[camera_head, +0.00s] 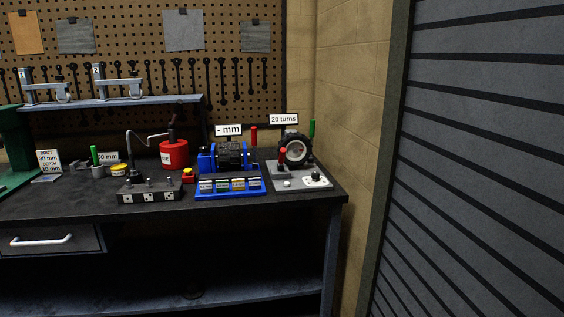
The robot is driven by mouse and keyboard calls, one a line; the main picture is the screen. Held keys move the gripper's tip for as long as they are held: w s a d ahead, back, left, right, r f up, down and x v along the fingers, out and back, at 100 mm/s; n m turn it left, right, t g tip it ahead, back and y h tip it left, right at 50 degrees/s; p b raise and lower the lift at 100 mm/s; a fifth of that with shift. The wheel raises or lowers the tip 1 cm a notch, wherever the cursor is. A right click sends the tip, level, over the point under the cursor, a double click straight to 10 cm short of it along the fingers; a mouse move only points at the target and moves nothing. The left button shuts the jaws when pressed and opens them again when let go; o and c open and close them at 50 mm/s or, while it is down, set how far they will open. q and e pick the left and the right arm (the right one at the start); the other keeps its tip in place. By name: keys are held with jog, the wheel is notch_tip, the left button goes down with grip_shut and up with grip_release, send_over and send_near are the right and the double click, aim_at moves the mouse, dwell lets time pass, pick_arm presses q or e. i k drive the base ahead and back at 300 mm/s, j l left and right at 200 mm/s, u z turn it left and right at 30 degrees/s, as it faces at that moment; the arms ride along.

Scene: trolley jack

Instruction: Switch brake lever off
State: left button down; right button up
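No part labelled as a brake lever can be read, so I cannot tell which handle it is. A short red-handled lever (282,157) stands upright on a grey plate (300,176) at the bench's right end, in front of a black-tyred wheel (296,149). A green handle (312,129) stands upright behind the wheel. Another red handle (254,137) rises behind the blue machine (230,157). Neither of my grippers is in view.
The dark workbench (60,208) also holds a red can (174,154), a grey block (150,192) and a blue tray (230,193). A pegboard (130,40) with tools hangs behind. A ribbed grey shutter (480,150) stands at the right.

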aim_at(283, 150)
jog(key=i+l, duration=0.1)
jog(key=i, duration=0.35)
jog(key=i+l+u, duration=0.15)
jog(key=i, duration=0.35)
jog(key=i+l, duration=0.1)
jog(key=i, duration=0.35)
jog(key=i+l+z, duration=0.4)
